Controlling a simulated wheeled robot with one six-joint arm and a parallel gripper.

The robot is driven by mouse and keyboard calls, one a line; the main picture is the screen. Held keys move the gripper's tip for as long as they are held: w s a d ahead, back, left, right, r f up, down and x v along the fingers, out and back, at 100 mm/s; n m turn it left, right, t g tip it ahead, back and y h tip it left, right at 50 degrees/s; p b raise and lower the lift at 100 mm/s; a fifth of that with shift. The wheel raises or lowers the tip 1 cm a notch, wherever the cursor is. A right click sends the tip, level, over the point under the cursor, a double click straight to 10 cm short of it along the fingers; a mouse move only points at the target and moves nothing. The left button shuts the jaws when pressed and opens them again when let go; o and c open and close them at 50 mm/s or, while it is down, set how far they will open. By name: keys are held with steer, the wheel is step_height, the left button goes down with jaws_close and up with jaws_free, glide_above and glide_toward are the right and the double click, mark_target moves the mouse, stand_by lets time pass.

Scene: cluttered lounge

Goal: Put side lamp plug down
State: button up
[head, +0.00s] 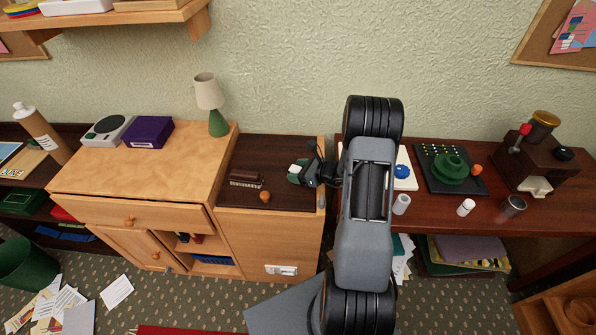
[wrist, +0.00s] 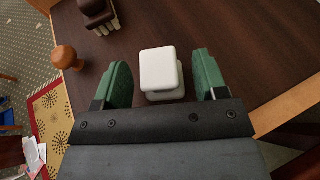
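The plug, a small white block with rounded corners (wrist: 161,70), sits between the two green fingers of my gripper (wrist: 160,82) in the wrist view. A gap shows on each side of it, so the fingers are open and not touching it. It appears to rest on the dark brown cabinet top (wrist: 235,45). In the head view the white plug (head: 294,168) shows at the left of my gripper (head: 299,174), over the right part of that top. The side lamp (head: 208,92), with cream shade and green base, stands on the lighter cabinet to the left. I see no cord.
A brown ribbed object (head: 245,179) and a wooden knob-like piece (head: 265,196) lie left of my gripper. A purple box (head: 149,132) is on the light cabinet (head: 120,180). The right desk (head: 430,205) holds a white cylinder (head: 401,204) and other clutter.

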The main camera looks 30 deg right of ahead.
steer(key=shift+o, duration=0.3)
steer(key=shift+r+p, duration=0.5)
steer(key=v, duration=1.1)
steer(key=s+a+r+n+g+h, duration=0.1)
steer(key=s+a+r+n+g, duration=0.3)
steer(key=a+n, duration=0.35)
steer(key=s+a+r+n+g, duration=0.2)
steer(key=a+r+n+g, duration=0.3)
steer(key=a+n, duration=0.25)
steer(key=s+a+r+n+t+h, duration=0.1)
steer(key=s+a+r+n+h, duration=0.2)
steer(key=n, duration=1)
steer(key=shift+s+r+n+t+h+b, duration=0.35)
steer(key=shift+s+r+h, duration=1.55)
steer(key=shift+s+h, duration=0.4)
